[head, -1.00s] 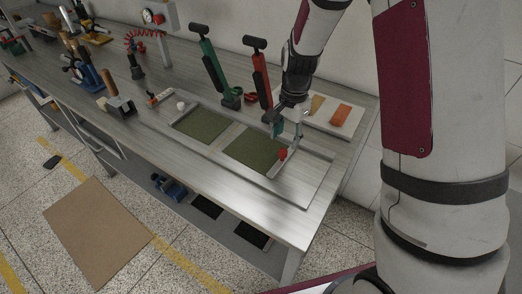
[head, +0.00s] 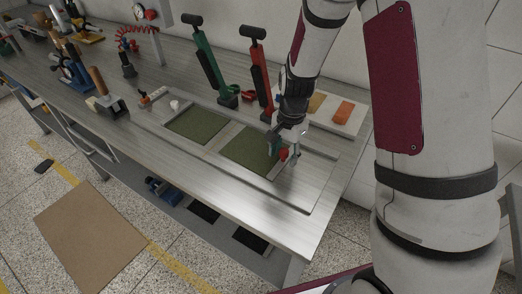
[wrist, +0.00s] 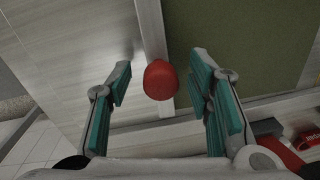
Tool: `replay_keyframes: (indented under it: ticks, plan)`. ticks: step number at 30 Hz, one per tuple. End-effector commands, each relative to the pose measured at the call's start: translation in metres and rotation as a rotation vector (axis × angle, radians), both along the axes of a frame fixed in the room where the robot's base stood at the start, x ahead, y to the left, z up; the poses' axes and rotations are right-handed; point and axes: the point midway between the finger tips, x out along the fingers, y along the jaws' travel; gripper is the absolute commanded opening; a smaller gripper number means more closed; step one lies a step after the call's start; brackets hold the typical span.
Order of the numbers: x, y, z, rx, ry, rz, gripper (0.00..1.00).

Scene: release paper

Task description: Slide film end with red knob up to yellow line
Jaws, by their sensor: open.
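The red knob (wrist: 160,80) stands between the two teal-padded fingers of my gripper (wrist: 160,98) in the wrist view. The fingers are open, with a gap on each side of the knob. In the head view the red knob (head: 284,154) shows partly beside my gripper (head: 283,148). The knob sits on a pale bar (wrist: 152,32) at the edge of a green film panel (wrist: 240,40). In the head view this right green panel (head: 246,148) lies in a framed tray (head: 306,198). I cannot make out a yellow line.
A second green panel (head: 197,125) with a white knob (head: 175,105) lies to the left. A white board (head: 333,113) with orange and yellow blocks lies at the back right. The front table strip is clear.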

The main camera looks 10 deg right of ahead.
Motion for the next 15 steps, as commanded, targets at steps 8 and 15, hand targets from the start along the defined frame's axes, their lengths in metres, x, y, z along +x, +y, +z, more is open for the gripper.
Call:
replay_keyframes:
  ticks: [8,15]
  plan:
    - [0.0000,0.0000,0.0001,0.000,0.000,0.000,0.00]
    - [0.0001,0.0000,0.0002,0.000,0.000,0.000,0.00]
